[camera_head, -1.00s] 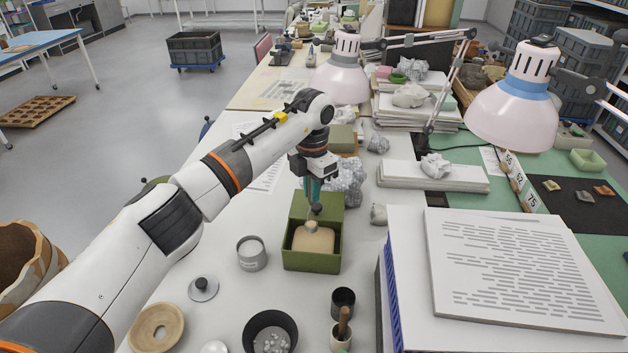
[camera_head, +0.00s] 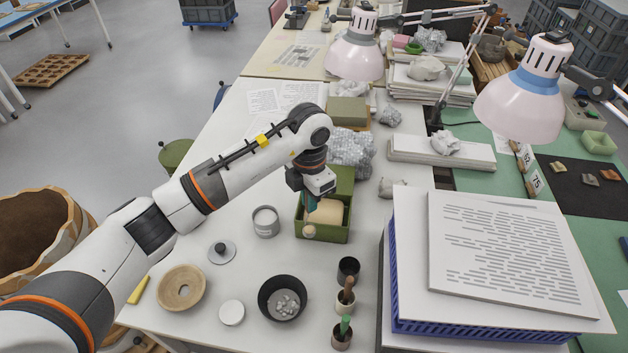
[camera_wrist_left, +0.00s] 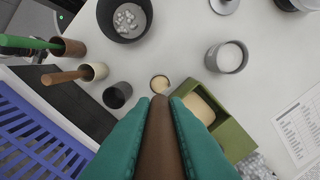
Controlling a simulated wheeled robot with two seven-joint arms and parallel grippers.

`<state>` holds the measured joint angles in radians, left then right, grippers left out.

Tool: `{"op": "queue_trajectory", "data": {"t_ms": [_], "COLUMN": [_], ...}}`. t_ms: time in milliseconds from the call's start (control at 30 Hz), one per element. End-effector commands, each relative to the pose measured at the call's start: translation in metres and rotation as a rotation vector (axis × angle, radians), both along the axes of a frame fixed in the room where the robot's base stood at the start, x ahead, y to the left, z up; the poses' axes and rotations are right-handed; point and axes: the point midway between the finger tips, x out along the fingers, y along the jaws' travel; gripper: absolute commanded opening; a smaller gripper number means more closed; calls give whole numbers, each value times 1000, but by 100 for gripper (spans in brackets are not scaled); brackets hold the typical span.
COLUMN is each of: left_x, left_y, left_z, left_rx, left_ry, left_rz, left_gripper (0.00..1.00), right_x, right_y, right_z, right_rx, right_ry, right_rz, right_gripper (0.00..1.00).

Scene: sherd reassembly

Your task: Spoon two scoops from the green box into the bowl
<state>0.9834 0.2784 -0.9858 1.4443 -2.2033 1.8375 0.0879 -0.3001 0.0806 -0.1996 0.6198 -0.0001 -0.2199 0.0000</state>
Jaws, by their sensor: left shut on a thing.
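The green box (camera_head: 327,233) stands mid-table with its lid raised at the back. A pale tan mass (camera_head: 330,211) fills much of it; it also shows in the left wrist view (camera_wrist_left: 198,108). My left gripper (camera_head: 311,207) is shut on the brown handle of a spoon (camera_wrist_left: 160,135). The spoon's head (camera_head: 309,232) looks pale tan and hangs over the box's front-left edge; whether it carries a scoop is hard to tell. A dark bowl (camera_head: 274,309) with whitish lumps in it stands nearer me, also in the left wrist view (camera_wrist_left: 120,37). My right gripper is out of view.
A grey tin (camera_head: 266,222), a knobbed lid (camera_head: 221,251), a tan ring-shaped dish (camera_head: 180,288) and a white disc (camera_head: 231,313) stand left. A black cup (camera_head: 348,270) and two holders with handles stand right of the bowl. A blue crate (camera_head: 430,325) under papers borders the right.

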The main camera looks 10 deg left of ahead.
Motion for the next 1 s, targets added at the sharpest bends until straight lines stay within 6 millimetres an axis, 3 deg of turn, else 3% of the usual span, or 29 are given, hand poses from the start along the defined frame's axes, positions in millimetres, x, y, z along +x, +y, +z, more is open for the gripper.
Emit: {"op": "queue_trajectory", "data": {"t_ms": [1000], "left_x": [-101], "left_y": [21], "left_z": [2], "left_rx": [0], "left_ry": [3], "left_rz": [1], "left_gripper": [0], "right_x": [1], "right_y": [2], "right_z": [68], "right_rx": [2], "right_ry": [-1], "right_rz": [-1], "right_gripper": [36]}}
